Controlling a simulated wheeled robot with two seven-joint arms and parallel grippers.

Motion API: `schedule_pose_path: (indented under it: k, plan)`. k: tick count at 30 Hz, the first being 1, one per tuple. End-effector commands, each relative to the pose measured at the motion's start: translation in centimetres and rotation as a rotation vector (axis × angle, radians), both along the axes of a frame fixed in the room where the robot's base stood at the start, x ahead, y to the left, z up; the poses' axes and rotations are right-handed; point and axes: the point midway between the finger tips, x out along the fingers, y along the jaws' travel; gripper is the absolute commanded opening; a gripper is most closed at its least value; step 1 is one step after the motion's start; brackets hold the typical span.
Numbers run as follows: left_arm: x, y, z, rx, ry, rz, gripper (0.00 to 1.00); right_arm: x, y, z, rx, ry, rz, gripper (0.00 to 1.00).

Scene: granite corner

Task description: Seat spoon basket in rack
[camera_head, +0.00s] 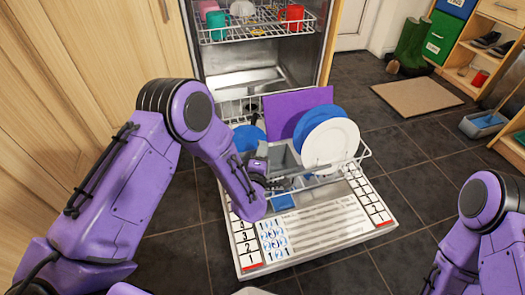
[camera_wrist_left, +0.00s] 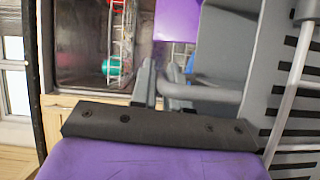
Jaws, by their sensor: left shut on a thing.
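The grey spoon basket (camera_head: 285,156) is at the front of the lower rack area, left of the white plate. In the left wrist view the basket (camera_wrist_left: 285,75) fills the right side, with dark slots in its wall. My left gripper (camera_head: 260,172) is at its left side. In the wrist view the gripper (camera_wrist_left: 165,90) is shut on the basket's grey handle (camera_wrist_left: 205,92). The lower rack (camera_head: 348,168) is pulled out over the open dishwasher door. My arm hides part of the basket and rack, and I cannot tell whether the basket's bottom touches the rack. My right gripper is out of view.
The rack holds a purple board (camera_head: 292,108), a blue plate (camera_head: 318,117) and a white plate (camera_head: 331,145), close to the basket. A blue dish (camera_head: 248,137) is at the rack's left. The upper rack (camera_head: 258,31) holds cups.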

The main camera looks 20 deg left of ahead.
Motion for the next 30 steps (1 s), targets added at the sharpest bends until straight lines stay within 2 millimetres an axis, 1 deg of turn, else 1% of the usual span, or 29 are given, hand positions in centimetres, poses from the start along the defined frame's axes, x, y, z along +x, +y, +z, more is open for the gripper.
schedule_pose_path:
  k: [1, 10, 20, 21, 22, 23, 30]
  plan:
    - [0.0, 0.0, -0.4, 0.000, -0.001, 0.000, 0.00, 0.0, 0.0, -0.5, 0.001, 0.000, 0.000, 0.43]
    - [0.0, 0.0, -1.4, 0.000, -0.001, 0.000, 0.00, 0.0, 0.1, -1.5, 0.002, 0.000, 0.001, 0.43]
    - [0.0, 0.0, -1.8, 0.000, -0.001, 0.000, 0.00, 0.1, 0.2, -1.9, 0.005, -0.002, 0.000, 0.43]
    - [0.0, 0.0, -1.8, 0.000, -0.001, 0.000, 0.28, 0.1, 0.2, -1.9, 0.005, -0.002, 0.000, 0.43]
    - [0.0, 0.0, -1.8, 0.000, -0.001, 0.000, 0.38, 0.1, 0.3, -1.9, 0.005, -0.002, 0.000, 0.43]
    - [0.0, 0.0, -1.8, 0.000, -0.001, 0.000, 0.45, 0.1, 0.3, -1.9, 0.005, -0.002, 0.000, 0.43]
    - [0.0, 0.0, -1.9, 0.000, 0.000, 0.000, 0.45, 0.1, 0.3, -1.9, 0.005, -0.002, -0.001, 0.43]
